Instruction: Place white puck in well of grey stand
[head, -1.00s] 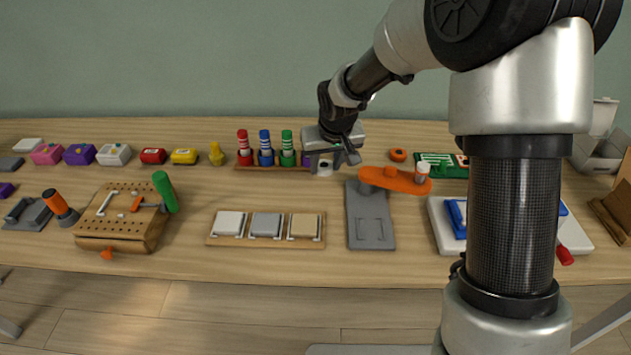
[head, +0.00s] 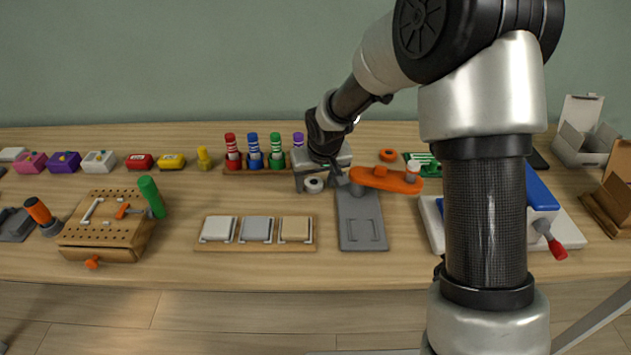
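The white puck (head: 314,185) is a small round white piece with a dark centre, on the table just left of the grey stand. My gripper (head: 320,183) is over it, pointing down, with its fingers apart on either side of the puck; a gap seems to show at the right finger. I cannot tell whether the fingers touch it. The grey stand (head: 362,238) is a flat plate with a square outline at its front and a post at its back. An orange arm (head: 380,178) reaches right from the post. No round well is clearly visible.
A rack of striped markers (head: 254,160) stands behind my gripper to the left. A wooden tray with three square tiles (head: 257,245) lies left of the stand. An orange ring (head: 388,155) lies behind the orange arm. My arm hides part of the white board (head: 432,225) at right.

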